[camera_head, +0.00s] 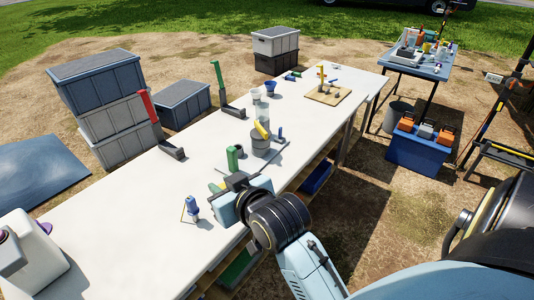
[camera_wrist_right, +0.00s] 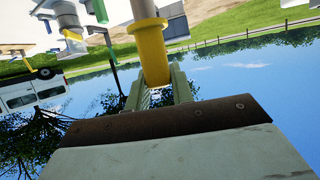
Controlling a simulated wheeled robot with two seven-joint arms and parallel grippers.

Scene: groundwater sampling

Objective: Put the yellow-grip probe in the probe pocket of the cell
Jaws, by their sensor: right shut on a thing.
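My right gripper (camera_head: 222,184) is low over the near side of the white table, beside a green cylinder. In the right wrist view its pale green fingers (camera_wrist_right: 158,92) are shut on the yellow-grip probe (camera_wrist_right: 153,58). The probe's lighter shaft runs out of the top of that picture. In the head view my gripper and wrist mostly hide the probe. A grey round vessel, which looks like the cell (camera_head: 260,146), stands beyond the gripper, apart from it. A slanted yellow piece shows at its top. I cannot make out the probe pocket. My left gripper is not in view.
A green cylinder (camera_head: 232,158) stands close to my right gripper. A blue-topped item (camera_head: 191,208) stands nearer. Red-handled (camera_head: 148,106) and green-handled (camera_head: 218,78) stands line the far edge. A wooden board (camera_head: 327,94) lies farther right.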

